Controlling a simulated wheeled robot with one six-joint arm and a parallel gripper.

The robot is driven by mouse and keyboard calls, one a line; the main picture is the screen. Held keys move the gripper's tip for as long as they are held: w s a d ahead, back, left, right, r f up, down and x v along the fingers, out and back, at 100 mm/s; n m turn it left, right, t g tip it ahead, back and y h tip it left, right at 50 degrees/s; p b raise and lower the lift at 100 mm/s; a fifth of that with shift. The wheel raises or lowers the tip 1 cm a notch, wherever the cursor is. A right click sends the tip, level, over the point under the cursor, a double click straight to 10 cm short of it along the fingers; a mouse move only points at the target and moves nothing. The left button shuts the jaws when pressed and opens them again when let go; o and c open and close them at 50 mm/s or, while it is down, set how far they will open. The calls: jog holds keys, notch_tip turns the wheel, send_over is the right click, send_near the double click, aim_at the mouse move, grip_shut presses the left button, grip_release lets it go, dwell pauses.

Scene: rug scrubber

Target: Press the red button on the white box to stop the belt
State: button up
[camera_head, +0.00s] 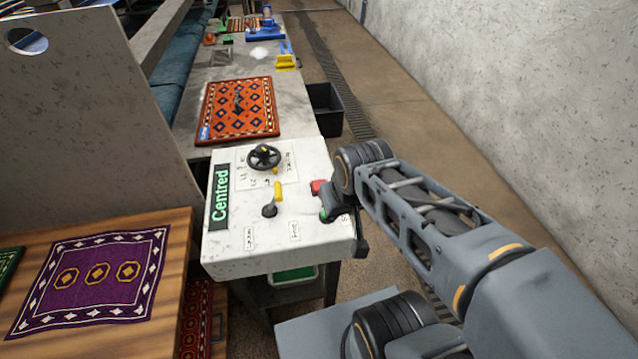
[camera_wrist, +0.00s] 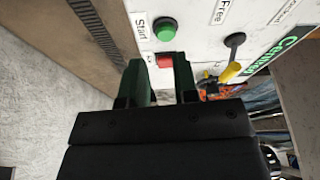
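The white box (camera_head: 275,238) stands in the middle of the head view, with labels, switches and buttons on its top. The red button (camera_head: 318,186) is near its right edge, beside my gripper (camera_head: 336,202). In the wrist view, the red button (camera_wrist: 165,61) shows between the fingertips of my gripper (camera_wrist: 161,66). The fingers are apart with nothing between them that I can see gripped. Whether a finger touches the button cannot be told. The green button (camera_wrist: 167,30), labelled Start, is just beyond the red one.
The box also carries a black handwheel (camera_head: 264,157), a yellow-handled lever (camera_head: 275,197) and a green "Centred" display (camera_head: 219,197). A red patterned rug (camera_head: 238,109) lies behind it. A purple rug (camera_head: 95,277) lies on a wooden table at left. A black bin (camera_head: 325,109) stands behind.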

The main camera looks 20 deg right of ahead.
grip_shut()
dwell(1.3)
